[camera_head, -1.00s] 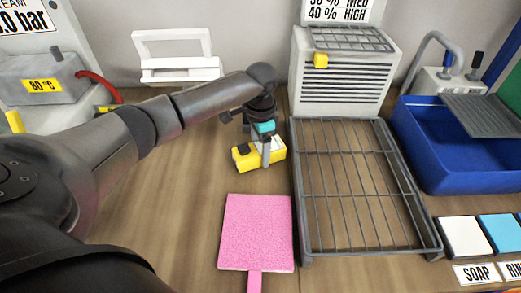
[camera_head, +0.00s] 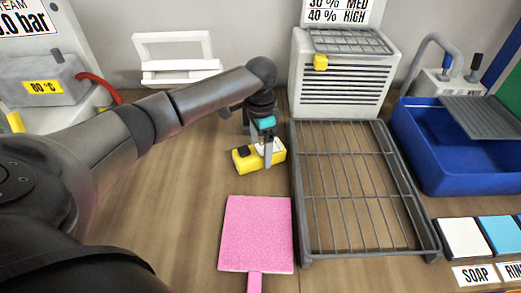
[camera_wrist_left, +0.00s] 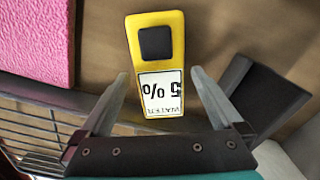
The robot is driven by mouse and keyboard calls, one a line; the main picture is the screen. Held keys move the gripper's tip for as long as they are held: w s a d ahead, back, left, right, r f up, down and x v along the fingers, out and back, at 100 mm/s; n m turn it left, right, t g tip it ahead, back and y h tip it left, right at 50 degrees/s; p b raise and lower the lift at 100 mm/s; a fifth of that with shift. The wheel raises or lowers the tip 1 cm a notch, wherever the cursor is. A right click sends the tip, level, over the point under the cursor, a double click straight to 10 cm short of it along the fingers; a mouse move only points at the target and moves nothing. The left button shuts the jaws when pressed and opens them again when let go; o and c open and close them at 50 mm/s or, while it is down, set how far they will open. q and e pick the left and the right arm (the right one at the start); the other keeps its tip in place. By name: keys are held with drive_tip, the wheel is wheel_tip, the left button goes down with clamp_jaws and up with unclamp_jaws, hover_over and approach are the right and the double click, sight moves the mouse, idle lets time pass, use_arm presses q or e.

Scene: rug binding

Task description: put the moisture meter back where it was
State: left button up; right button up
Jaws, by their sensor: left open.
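The moisture meter (camera_head: 245,161) is a yellow block with a dark square pad, lying on the wooden bench left of the wire rack. In the left wrist view the meter (camera_wrist_left: 155,60) shows a white display reading "5 %", upside down in that picture. My left gripper (camera_head: 259,150) is open just over the meter. In the wrist view its fingers (camera_wrist_left: 158,74) stand apart on either side of the display end, with gaps between them and the meter. The fingers partly cover the meter in the head view. My right gripper is not in view.
A pink pad (camera_head: 257,232) with a handle lies in front of the meter. The wire rack (camera_head: 296,200) stands close on the right, a vented grey-white unit (camera_head: 343,90) behind it. A blue basin (camera_head: 440,175) is far right, a white frame (camera_head: 180,76) back left.

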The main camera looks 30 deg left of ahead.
sight(261, 150)
use_arm(q)
wheel_tip(261, 150, up, 10)
drive_tip(key=p, duration=0.1)
drive_tip(key=shift+r+p, duration=0.2)
drive_tip(key=shift+p, duration=0.2)
